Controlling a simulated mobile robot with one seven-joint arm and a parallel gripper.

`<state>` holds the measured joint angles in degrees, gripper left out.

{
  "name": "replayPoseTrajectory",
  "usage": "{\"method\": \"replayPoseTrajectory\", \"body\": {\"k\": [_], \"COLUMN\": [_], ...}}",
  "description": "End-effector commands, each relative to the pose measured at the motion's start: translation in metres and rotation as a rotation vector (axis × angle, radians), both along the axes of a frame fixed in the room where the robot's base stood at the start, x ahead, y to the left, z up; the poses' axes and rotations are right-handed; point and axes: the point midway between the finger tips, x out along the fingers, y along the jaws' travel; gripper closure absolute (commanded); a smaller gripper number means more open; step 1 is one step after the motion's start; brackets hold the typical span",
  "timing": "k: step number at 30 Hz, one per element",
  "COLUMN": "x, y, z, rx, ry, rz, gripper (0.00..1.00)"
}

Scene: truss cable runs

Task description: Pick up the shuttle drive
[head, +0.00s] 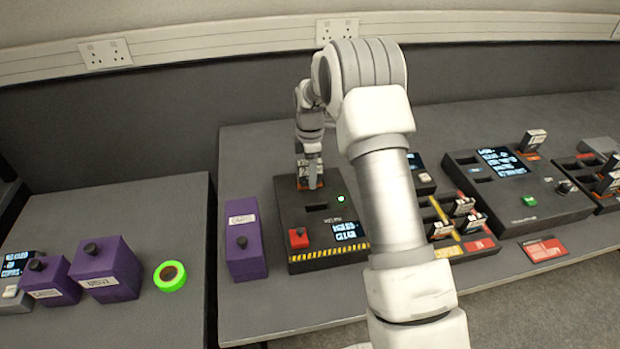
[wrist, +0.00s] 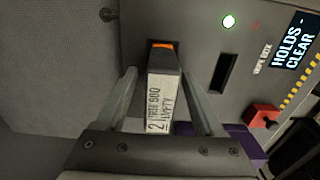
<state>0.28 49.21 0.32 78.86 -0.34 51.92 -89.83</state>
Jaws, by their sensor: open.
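A dark drive (wrist: 160,108) with a white label, reading roughly "2 … 600 EMPTY", stands in a slot of a black device box (wrist: 195,50) in the wrist view. Orange shows at its base. My gripper (wrist: 160,76) is open, with one finger on each side of the drive. I cannot tell whether either finger touches it. In the head view my gripper (head: 311,172) is over the rear slot of the same black box (head: 322,222), mostly hiding the drive. I cannot read the word "shuttle" on it.
The box has an empty second slot (wrist: 222,72), a red button (head: 298,238) and a screen (head: 346,230) reading "HOLDS CLEAR". A purple block (head: 244,240) stands to its left. More drives (head: 462,206) sit in trays to the right. A green tape roll (head: 170,276) lies on the left table.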

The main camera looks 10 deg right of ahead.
Motion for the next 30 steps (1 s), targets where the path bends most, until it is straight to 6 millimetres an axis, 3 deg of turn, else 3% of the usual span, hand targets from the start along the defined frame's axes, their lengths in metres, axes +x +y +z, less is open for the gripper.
{"method": "replayPoseTrajectory", "body": {"k": [6,7,18,30], "x": [0.0001,0.0001,0.0001,0.0006], "y": [0.0002,0.0002,0.0003,0.0003], "z": [-0.0008,-0.0007,-0.0004,0.0004], "rx": [0.0,0.0,0.0,0.0], "ry": [0.0,0.0,0.0,-0.002], "rz": [0.0,0.001,0.0,0.0], "gripper": [0.3,0.34,1.0,1.0]}}
